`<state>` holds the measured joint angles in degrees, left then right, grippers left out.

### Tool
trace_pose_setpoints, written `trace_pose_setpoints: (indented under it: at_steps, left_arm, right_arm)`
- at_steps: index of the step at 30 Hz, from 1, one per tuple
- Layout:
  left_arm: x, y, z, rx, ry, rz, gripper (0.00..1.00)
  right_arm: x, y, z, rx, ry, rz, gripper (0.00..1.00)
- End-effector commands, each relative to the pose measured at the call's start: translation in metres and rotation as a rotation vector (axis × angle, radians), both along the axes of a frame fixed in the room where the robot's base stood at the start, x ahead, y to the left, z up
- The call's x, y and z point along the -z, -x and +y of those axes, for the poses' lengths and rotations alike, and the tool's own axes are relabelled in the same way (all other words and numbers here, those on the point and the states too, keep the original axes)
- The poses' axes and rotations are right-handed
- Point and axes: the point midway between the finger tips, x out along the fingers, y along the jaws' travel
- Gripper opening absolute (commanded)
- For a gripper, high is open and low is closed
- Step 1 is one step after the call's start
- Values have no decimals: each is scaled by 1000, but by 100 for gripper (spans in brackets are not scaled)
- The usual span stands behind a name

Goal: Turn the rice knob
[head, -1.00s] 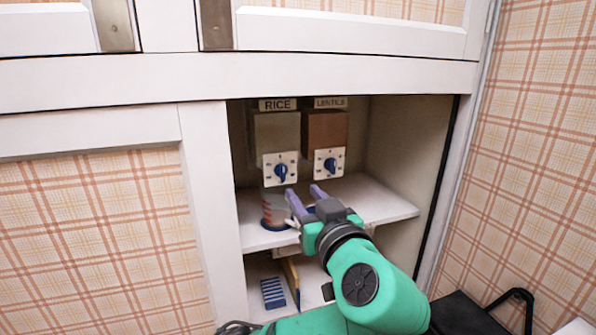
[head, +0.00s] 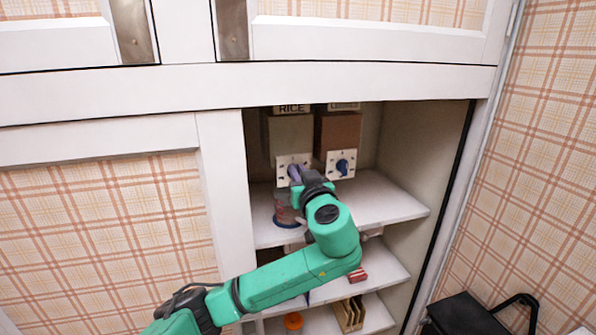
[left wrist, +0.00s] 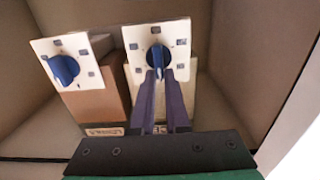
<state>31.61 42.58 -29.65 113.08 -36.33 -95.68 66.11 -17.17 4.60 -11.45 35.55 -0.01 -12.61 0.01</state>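The rice dispenser (head: 290,134) stands on the upper shelf of the open cabinet under its RICE label (head: 291,108). Its blue rice knob (left wrist: 158,56) sits on a white dial plate, upper middle in the left wrist view, which looks upside down. In the head view my gripper largely hides this knob. My left gripper (left wrist: 160,74) has its two purple fingers at the knob, one on each side, with a narrow gap; they look shut on it. It also shows in the head view (head: 296,174). My right gripper is not in view.
The lentils dispenser (head: 338,135) with its own blue knob (head: 342,166) is close on the right. A jar (head: 286,212) stands below the rice dial. The lower shelves hold a red item (head: 357,275) and a wooden item (head: 348,313). Cabinet walls bound both sides.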

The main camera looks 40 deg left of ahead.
Motion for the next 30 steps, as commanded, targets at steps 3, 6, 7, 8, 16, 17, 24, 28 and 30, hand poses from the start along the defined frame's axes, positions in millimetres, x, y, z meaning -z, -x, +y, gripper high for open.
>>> trace_pose_setpoints:
  at_steps: [3,6,7,8,16,17,24,28,30]
  left_arm:
    - [0,0,0,-1,1,-1,0]
    - [0,0,0,-1,0,0,0]
    - [0,0,0,-1,-1,1,0]
    - [0,0,0,-1,-2,2,0]
    - [1,-1,-1,-2,-40,59,0]
    - [1,-1,-1,-2,-48,71,0]
    - [1,-4,-3,-2,-145,210,0]
    - [2,-6,-4,-1,-214,309,0]
    - [2,-7,-5,-1,-251,364,0]
  right_arm:
    - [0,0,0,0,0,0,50]
    - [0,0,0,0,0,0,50]
    - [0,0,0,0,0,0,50]
    - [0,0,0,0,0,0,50]
    - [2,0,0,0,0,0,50]
    - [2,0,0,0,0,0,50]
    - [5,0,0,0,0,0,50]
    - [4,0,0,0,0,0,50]
    - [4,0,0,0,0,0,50]
